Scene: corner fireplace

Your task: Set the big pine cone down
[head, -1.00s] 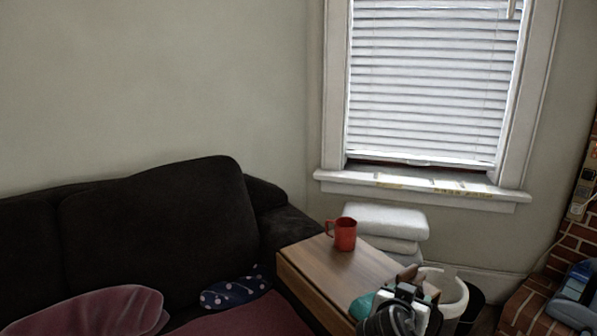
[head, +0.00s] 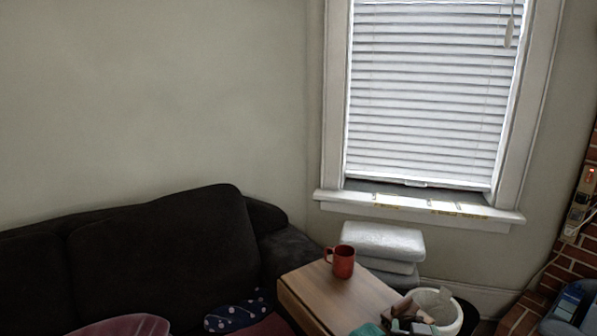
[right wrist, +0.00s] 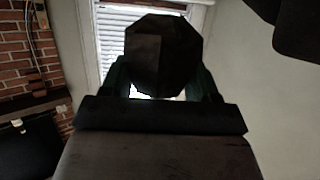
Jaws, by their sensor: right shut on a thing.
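The big pine cone (right wrist: 162,52) shows in the right wrist view as a large, dark brown, faceted lump. My right gripper (right wrist: 157,82) is shut on it, with dark green fingers on either side. In the head view only the tips of my right gripper (head: 402,322) show at the bottom edge, over the near right end of the wooden table (head: 335,293). A small brown piece of the cone (head: 402,307) seems to show there. The gap between cone and table is hidden. My left gripper is not in view.
A red mug (head: 340,261) stands on the table's far part. The tabletop between mug and gripper is clear.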

